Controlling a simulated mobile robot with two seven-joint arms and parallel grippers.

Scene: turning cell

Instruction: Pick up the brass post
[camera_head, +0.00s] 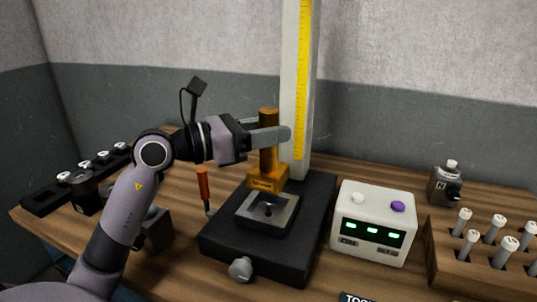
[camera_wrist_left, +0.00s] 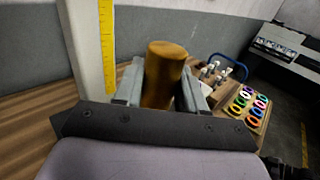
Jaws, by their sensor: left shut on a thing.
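The brass post (camera_head: 268,161) is an upright cylinder on a blocky brass foot (camera_head: 267,180). My left gripper (camera_head: 270,136) comes in from the left and is shut around the upper part of the post. In the left wrist view the post (camera_wrist_left: 163,75) stands between the two grey fingers, leaning slightly in the picture. The foot is over the back part of a grey metal plate with a recess (camera_head: 267,214) on a black base (camera_head: 253,250). I cannot tell whether the foot touches the plate or the base. My right gripper is not in view.
A tall white column with a yellow scale (camera_head: 300,85) stands close behind the post. A white box with green displays (camera_head: 370,222) is to the right. A wooden rack (camera_head: 480,258) holds several white-topped pins. An orange-handled tool (camera_head: 204,186) is left of the base.

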